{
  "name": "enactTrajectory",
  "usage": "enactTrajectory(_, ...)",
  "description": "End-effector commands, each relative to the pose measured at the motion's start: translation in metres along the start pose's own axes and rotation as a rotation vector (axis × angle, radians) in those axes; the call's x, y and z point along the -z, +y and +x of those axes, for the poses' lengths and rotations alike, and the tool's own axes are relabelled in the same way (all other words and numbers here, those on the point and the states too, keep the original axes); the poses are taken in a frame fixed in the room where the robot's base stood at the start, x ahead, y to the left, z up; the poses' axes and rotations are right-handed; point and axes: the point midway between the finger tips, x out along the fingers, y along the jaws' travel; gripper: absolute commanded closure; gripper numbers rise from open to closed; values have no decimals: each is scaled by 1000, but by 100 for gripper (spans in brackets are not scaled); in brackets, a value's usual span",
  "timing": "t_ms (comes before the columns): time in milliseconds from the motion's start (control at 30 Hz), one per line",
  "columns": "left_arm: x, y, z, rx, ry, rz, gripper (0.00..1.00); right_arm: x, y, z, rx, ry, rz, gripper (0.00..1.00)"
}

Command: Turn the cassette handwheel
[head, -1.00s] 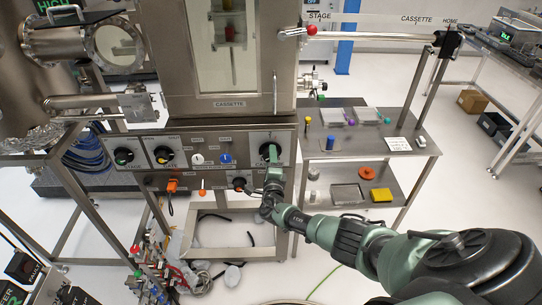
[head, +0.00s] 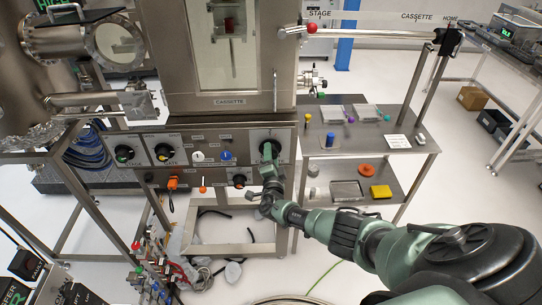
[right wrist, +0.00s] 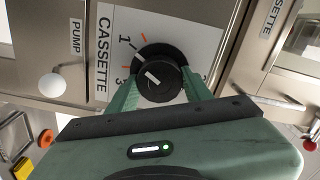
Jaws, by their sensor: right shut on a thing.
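The cassette handwheel is a round black knob (right wrist: 160,72) with a white mark, on a white dial plate lettered CASSETTE. In the head view this knob (head: 265,144) is at the right end of the steel control panel, partly hidden by my gripper. My right gripper (head: 269,152) is shut on it. In the right wrist view the green fingers of that gripper (right wrist: 161,88) lie on both sides of the knob. The white mark points up-left in that view. The numbers 1 and 3 show on the dial. My left gripper is not in view.
Other knobs (head: 162,153) sit left along the panel. Above it is the chamber with a glass window (head: 227,62), a small red item inside. A steel side table (head: 345,140) with small parts stands right. A red-ended rod (head: 380,33) crosses above it.

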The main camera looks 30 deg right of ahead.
Motion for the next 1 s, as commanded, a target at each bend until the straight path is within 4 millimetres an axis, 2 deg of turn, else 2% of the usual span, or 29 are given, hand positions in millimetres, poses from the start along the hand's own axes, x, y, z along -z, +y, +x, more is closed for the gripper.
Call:
enactTrajectory(333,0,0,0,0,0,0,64,0,4,-2,-5,-2,-4,91)
enactTrajectory(367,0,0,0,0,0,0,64,0,4,-2,-5,-2,-4,45)
enactTrajectory(400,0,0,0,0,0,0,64,0,3,-2,-5,-2,-3,34)
enactTrajectory(433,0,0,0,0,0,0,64,0,3,-1,-5,-2,-3,29)
enactTrajectory(767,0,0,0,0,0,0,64,0,1,-1,-1,-1,-1,29)
enactTrajectory(1000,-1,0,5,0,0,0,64,-1,4,-17,-1,-2,2,29)
